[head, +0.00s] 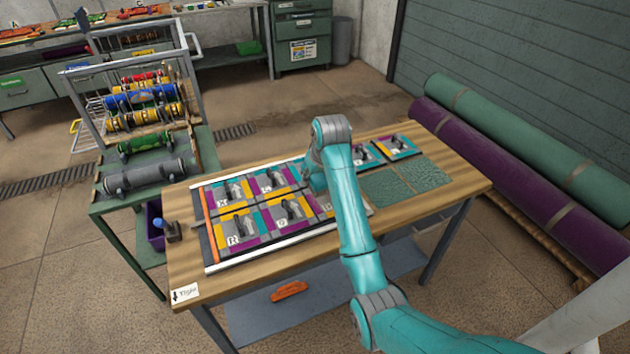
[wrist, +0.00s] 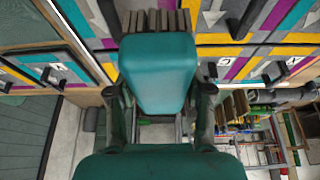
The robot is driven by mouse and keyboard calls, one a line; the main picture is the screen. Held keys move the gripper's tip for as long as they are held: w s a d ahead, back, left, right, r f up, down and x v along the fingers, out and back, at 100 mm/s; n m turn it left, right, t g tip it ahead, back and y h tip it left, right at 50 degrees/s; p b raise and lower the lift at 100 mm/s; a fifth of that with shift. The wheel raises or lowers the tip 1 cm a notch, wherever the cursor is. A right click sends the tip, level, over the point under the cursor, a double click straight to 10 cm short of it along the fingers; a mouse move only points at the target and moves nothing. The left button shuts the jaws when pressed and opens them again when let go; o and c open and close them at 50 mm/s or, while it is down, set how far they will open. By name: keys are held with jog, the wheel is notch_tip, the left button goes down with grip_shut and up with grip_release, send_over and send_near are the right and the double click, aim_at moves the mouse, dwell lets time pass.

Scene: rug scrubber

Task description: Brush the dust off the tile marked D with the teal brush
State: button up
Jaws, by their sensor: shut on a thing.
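The teal brush (wrist: 158,72) fills the middle of the wrist view, with its grey-brown bristles at the top edge. My gripper (wrist: 160,98) is shut on it, one finger on each side. In the head view my arm hides the gripper's fingers and the brush, above the middle of the row of tiles. Patterned tiles (head: 243,222) with letter labels and dark handle-like shapes lie in a framed panel on the wooden bench. The label letters are small; I cannot tell surely which tile is D, nor whether the bristles touch a tile.
The wooden bench (head: 232,281) has bare wood at its left and front edges. A rack of coloured rollers (head: 145,105) is behind left; large rolls (head: 500,140) lie at right.

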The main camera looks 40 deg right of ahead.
jog(key=shift+r, duration=1.9)
